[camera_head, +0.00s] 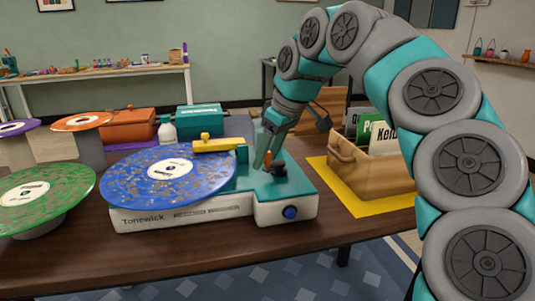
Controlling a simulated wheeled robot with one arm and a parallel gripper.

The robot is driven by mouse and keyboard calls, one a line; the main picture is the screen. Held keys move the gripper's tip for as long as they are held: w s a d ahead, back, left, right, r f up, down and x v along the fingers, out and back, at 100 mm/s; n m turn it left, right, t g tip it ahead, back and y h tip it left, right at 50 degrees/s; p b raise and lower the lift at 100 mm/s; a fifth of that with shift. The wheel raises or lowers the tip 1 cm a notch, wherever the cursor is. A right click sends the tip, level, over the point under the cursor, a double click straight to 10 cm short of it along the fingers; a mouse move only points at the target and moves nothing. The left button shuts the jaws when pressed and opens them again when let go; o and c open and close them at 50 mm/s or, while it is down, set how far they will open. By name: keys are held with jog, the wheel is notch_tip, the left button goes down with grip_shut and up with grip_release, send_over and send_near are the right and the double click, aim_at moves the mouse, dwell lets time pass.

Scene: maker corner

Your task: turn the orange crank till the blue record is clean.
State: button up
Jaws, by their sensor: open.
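The blue record (145,190) lies flat on the white and teal Tonewick machine (240,207). Brown and tan specks cover much of its surface around a white label. A yellow arm (217,145) on the machine reaches over the record's far right edge. The orange crank (268,160) stands on the teal top right of the record, beside a dark part. My gripper (265,162) comes down from above with its fingertips at the crank. It is open; whether a finger touches the crank I cannot tell.
A speckled green record (55,196) stands on a pedestal at left, with orange (81,121) and purple records behind. A wooden crate (345,165) of sleeves sits right on a yellow mat (372,207). A white bottle (167,129) and orange and teal boxes stand behind.

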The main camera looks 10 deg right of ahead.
grip_shut()
dwell(0.3)
